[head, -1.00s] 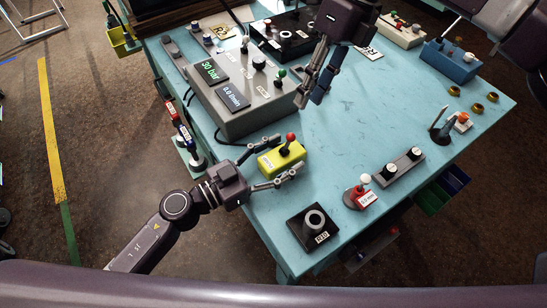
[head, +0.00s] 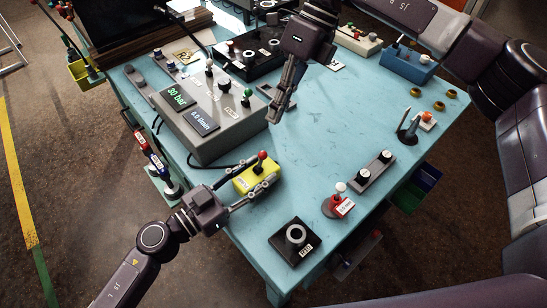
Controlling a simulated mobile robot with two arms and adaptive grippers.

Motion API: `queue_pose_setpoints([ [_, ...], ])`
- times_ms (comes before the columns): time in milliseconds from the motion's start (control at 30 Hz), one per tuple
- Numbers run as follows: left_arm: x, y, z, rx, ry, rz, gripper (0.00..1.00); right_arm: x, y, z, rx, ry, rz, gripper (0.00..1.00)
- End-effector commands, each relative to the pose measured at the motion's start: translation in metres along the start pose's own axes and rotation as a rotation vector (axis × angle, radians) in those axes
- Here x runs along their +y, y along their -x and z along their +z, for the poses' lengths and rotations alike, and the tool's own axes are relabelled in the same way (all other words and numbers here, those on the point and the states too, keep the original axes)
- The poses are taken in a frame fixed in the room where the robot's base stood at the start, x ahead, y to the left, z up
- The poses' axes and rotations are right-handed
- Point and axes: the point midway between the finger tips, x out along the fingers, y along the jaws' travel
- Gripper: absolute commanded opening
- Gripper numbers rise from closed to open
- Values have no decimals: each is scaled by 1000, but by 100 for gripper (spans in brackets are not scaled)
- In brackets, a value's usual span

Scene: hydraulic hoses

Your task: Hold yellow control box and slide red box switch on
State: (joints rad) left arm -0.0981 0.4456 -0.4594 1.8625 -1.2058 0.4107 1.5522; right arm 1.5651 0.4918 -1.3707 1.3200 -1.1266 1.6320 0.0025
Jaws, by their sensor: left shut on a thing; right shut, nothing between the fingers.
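The yellow control box (head: 243,183), with a red-knobbed lever on top, sits on the blue table near its left front edge. My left gripper (head: 258,177) is shut on the yellow box, its fingers along opposite sides. A small red box (head: 343,207) with a white-knobbed lever (head: 340,188) stands to the right, near the table's front edge. My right gripper (head: 276,112) is shut and empty, pointing down by the right end of the grey control unit, well apart from the red box.
The grey control unit (head: 216,137) with two displays stands behind the yellow box. A black block with a grey ring (head: 294,241) is at the front corner. A grey strip with two knobs (head: 371,172) is right of the red box. The table (head: 320,130) is clear in the middle.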

Motion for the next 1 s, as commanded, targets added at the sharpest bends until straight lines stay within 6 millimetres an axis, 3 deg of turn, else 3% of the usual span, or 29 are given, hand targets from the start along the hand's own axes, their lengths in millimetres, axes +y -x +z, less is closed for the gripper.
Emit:
queue_pose_setpoints([
  [267,0,0,0,1,0,0,12,-29,-11,-16,-203,283,277,0],
  [433,0,0,0,1,0,0,12,-59,-18,-41,-388,436,382,0],
  [700,0,0,0,0,0,0,12,-105,-32,-94,-677,602,413,0],
  [1000,0,0,0,1,0,0,12,-124,-37,-121,-798,666,383,0],
])
